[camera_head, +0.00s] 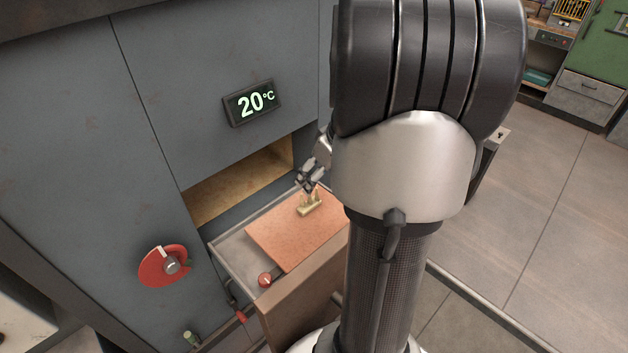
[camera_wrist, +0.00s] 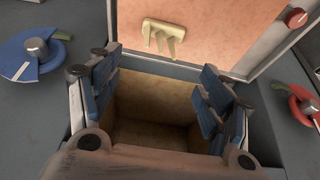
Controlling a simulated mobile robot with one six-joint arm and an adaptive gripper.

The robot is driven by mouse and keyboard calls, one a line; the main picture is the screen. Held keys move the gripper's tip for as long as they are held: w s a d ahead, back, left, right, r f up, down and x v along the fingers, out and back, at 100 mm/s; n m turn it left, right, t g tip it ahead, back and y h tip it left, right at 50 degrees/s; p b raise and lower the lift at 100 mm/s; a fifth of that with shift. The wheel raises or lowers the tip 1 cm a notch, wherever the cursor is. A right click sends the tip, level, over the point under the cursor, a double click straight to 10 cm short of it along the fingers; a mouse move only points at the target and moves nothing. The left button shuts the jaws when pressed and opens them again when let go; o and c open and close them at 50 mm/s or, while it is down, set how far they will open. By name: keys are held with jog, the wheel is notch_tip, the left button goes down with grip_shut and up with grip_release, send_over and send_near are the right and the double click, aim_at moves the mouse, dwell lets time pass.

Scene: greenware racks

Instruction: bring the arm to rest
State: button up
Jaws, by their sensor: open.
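My arm stands large in the middle of the head view, and its far end reaches down to the left. My gripper (camera_head: 308,180) shows partly behind my arm, above the far side of an open drawer (camera_head: 231,256). In the wrist view my gripper (camera_wrist: 157,88) has its blue-padded fingers wide apart, with nothing between them but a view into a tan-lined opening (camera_wrist: 152,105). A cream pronged piece (camera_wrist: 162,34) lies on a salmon board (camera_wrist: 215,28), apart from the fingers. The piece (camera_head: 310,209) also shows in the head view.
A grey cabinet front (camera_head: 150,110) with a 20°C display (camera_head: 252,103) stands close by the gripper. A red dial (camera_head: 160,268) and, in the wrist view, a blue dial (camera_wrist: 30,58) stick out. A red knob (camera_head: 265,280) sits by the board. Open floor (camera_head: 530,210) lies right.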

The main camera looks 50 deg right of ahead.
jog(key=shift+v, duration=1.15)
